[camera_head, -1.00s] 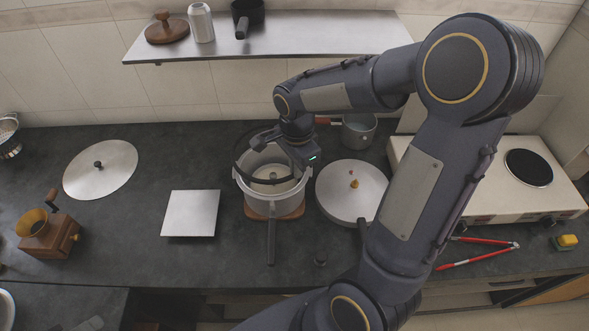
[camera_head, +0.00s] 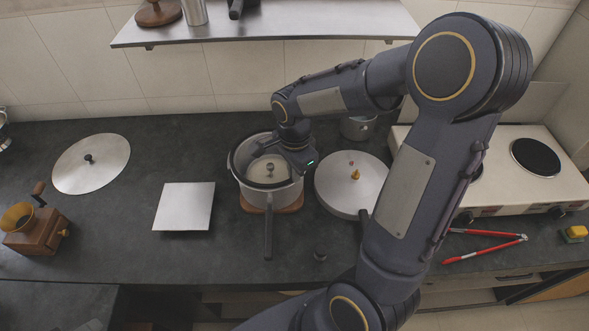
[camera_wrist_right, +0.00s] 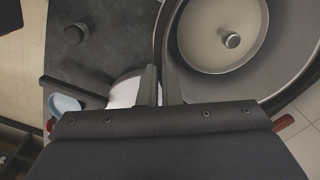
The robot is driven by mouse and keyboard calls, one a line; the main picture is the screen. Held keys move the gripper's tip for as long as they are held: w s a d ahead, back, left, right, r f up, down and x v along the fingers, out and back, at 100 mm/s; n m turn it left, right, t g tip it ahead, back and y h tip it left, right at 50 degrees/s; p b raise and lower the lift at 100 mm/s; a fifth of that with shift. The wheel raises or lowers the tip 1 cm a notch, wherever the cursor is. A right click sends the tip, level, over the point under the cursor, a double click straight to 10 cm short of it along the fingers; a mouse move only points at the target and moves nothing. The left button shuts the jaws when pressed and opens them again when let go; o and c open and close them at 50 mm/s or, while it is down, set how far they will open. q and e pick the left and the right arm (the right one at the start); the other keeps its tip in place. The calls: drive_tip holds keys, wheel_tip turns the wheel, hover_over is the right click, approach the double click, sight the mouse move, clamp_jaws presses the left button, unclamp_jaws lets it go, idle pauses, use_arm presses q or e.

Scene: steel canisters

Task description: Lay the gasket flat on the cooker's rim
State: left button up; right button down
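The cooker (camera_head: 262,199) is a grey metal pot on a wooden trivet, its dark handle toward me. The gasket (camera_head: 234,152) is a thin dark ring at the cooker's mouth, seen along its left and far sides. It looks close to level with the rim; I cannot tell whether it touches all round. My right gripper (camera_head: 292,166) is at the right side of the mouth. In the right wrist view its fingers (camera_wrist_right: 160,88) are close together, with the gasket's dark band (camera_wrist_right: 159,38) running between them. My left gripper is not in view.
A round lid (camera_head: 335,191) lies right of the cooker, and a square metal plate (camera_head: 184,207) lies left. Farther out are a flat disc lid (camera_head: 76,173), a wooden grinder (camera_head: 37,236), a stove (camera_head: 510,190) and red-handled pliers (camera_head: 480,250). A shelf (camera_head: 290,25) hangs behind.

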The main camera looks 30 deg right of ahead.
drive_tip(key=c, duration=1.6)
unclamp_jaws()
drive_tip(key=shift+o, duration=0.2)
wheel_tip(320, 180, up, 7)
drive_tip(key=shift+f, duration=0.15)
wheel_tip(320, 180, up, 10)
drive_tip(key=p, duration=0.7)
drive_tip(key=shift+p, duration=0.3)
